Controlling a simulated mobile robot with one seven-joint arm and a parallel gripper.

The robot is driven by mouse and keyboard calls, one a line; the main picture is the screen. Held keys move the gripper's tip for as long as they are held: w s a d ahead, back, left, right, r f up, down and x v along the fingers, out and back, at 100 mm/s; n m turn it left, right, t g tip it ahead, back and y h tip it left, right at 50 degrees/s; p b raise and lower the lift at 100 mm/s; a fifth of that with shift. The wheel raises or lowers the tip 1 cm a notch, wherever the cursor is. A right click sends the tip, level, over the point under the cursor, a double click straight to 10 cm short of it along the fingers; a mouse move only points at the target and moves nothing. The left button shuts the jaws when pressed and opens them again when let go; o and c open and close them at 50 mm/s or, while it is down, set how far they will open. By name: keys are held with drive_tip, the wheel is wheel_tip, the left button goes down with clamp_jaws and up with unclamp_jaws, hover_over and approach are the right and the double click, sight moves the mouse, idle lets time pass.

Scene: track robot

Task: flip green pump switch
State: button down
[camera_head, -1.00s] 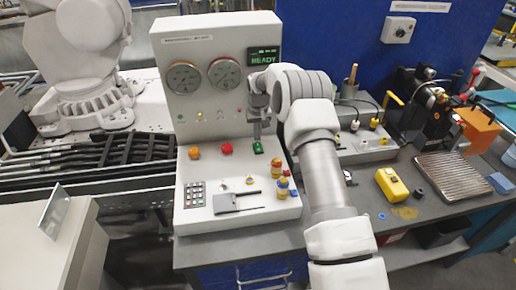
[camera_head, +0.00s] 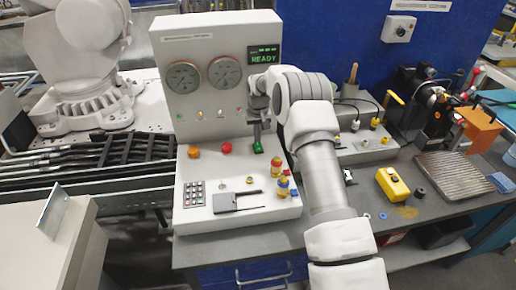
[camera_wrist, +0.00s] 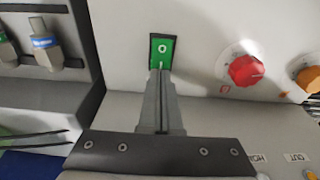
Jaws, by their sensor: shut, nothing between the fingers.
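The green pump switch (camera_head: 258,147) is a green rocker in a black frame on the sloped front of the white control console. It shows larger in the wrist view (camera_wrist: 162,50), with a white "O" mark on its upper part. My gripper (camera_head: 257,138) points down at the switch, with its fingers shut and empty. In the wrist view its fingertips (camera_wrist: 160,73) overlap the lower part of the switch. I cannot tell for sure whether they press on it. The fingertips hide that lower part.
A red knob (camera_wrist: 246,70) and an orange knob (camera_wrist: 309,79) sit beside the switch. A display (camera_head: 264,55) reads READY. A yellow box (camera_head: 392,184) lies on the bench at right.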

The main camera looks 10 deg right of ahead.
drive_tip(key=shift+f+b, duration=0.35)
drive_tip(key=shift+f, duration=0.15)
drive_tip(key=shift+r+p, duration=1.45)
drive_tip(key=shift+r, duration=2.1)
